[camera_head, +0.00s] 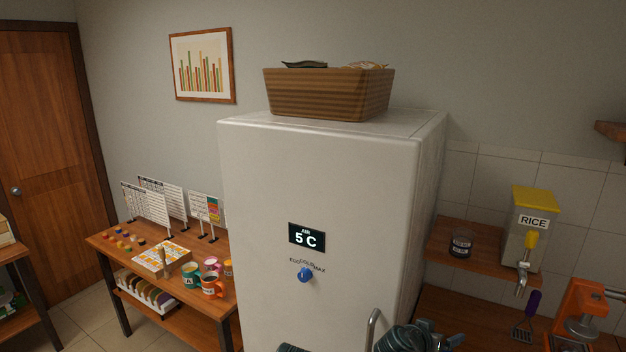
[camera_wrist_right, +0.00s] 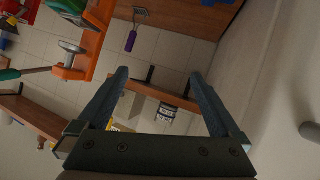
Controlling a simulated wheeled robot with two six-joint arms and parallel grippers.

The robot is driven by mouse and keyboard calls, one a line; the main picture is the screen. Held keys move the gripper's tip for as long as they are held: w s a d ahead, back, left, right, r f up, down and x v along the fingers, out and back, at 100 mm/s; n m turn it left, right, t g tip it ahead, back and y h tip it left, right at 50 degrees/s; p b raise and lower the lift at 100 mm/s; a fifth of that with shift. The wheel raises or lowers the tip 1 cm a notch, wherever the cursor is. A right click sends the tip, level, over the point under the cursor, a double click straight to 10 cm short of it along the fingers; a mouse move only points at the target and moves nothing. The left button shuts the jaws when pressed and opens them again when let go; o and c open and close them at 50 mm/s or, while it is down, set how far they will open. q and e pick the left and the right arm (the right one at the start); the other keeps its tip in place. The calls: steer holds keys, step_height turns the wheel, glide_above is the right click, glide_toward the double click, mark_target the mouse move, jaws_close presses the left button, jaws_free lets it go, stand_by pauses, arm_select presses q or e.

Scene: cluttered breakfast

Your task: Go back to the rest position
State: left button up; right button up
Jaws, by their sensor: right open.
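My right gripper (camera_head: 418,338) shows at the bottom edge of the head view, dark blue-grey, in front of the fridge's lower right side. In the right wrist view my right gripper (camera_wrist_right: 158,74) has its two fingers well apart, with nothing between them. A small dark ribbed piece (camera_head: 291,348) shows at the bottom edge of the head view, left of the right gripper. It may be part of my left gripper, but too little shows to tell its jaws.
The white fridge (camera_head: 330,180) stands close ahead, with a metal handle (camera_head: 373,328) and a wicker basket (camera_head: 328,95) on top. A table with mugs (camera_head: 212,287) is at left. A rice dispenser (camera_head: 527,230) on a shelf and an orange machine (camera_head: 577,310) are at right.

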steer(key=s+a+f+n+g+y, duration=0.2)
steer(key=s+a+f+n+y, duration=0.1)
steer(key=a, duration=0.5)
steer(key=s+a+f+n+g+y+b, duration=0.1)
steer(key=s+a+f+n+g+y, duration=0.1)
steer(key=s+a+f, duration=0.4)
steer(key=s+a+f+n+g+y+b, duration=0.1)
steer(key=s+a+f+n+g+y, duration=0.2)
steer(key=s+a, duration=0.4)
steer(key=a+f+n+g, duration=0.1)
steer(key=a+f+n, duration=0.1)
steer(key=a, duration=0.2)
steer(key=shift+s+f+n+y, duration=0.2)
steer(key=shift+f+n+y, duration=0.1)
steer(key=shift+n, duration=0.1)
